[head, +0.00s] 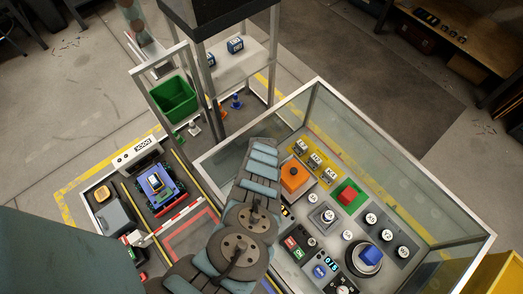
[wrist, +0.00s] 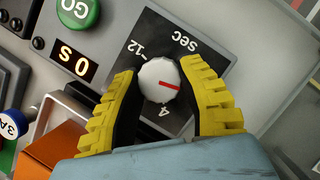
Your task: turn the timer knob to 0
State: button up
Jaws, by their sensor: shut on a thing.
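The white timer knob (wrist: 157,80) with a red pointer sits on a dark square plate (wrist: 158,28) in the wrist view. The plate carries the marks 12, 4 and "SEC", which appear rotated. A lit display (wrist: 74,60) left of the plate shows 0 and S. In the head view I cannot make out the knob or my fingertips; the arm covers that part of the bench.
A green GO button (wrist: 78,12) lies near the plate. An orange block (wrist: 50,150) is close to my left finger; in the head view an orange box (head: 295,174) stands on the bench. Glass walls (head: 400,150) rise around the panel, with several other knobs and buttons inside.

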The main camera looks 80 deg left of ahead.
jog(key=o, duration=1.2)
jog(key=shift+d, duration=0.15)
jog(key=shift+r, duration=0.1)
jog(key=shift+a+r, duration=0.4)
jog(key=shift+r, duration=0.05)
jog(key=shift+v, duration=1)
jog(key=v, duration=0.8)
jog(key=shift+w+r, duration=0.15)
jog(key=shift+r, duration=0.2)
